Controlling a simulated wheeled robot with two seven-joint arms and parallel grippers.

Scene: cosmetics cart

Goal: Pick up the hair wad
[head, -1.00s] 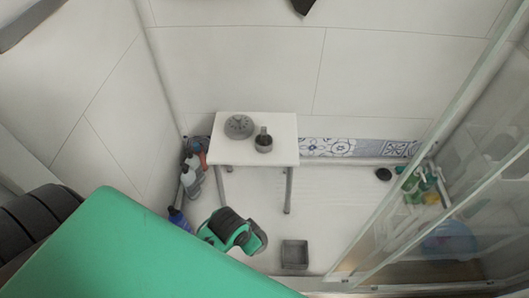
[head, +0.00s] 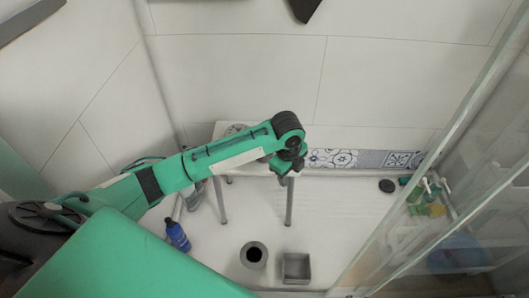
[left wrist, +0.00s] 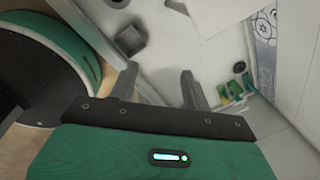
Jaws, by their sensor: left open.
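A small dark round clump (head: 387,186), which looks like the hair wad, lies on the white shower floor right of the stool. It also appears as a dark spot (left wrist: 239,67) in the left wrist view. I cannot make out its strands. My left gripper (head: 288,168) is at the stool's right front corner, left of the clump and apart from it. In the left wrist view the two fingers (left wrist: 157,80) are spread with nothing between them. My right gripper is not in view.
A white stool (head: 223,130) stands against the back wall, partly behind my arm. A grey square bin (head: 296,267) and round grey container (head: 254,255) sit in front. A blue bottle (head: 177,235) stands left.

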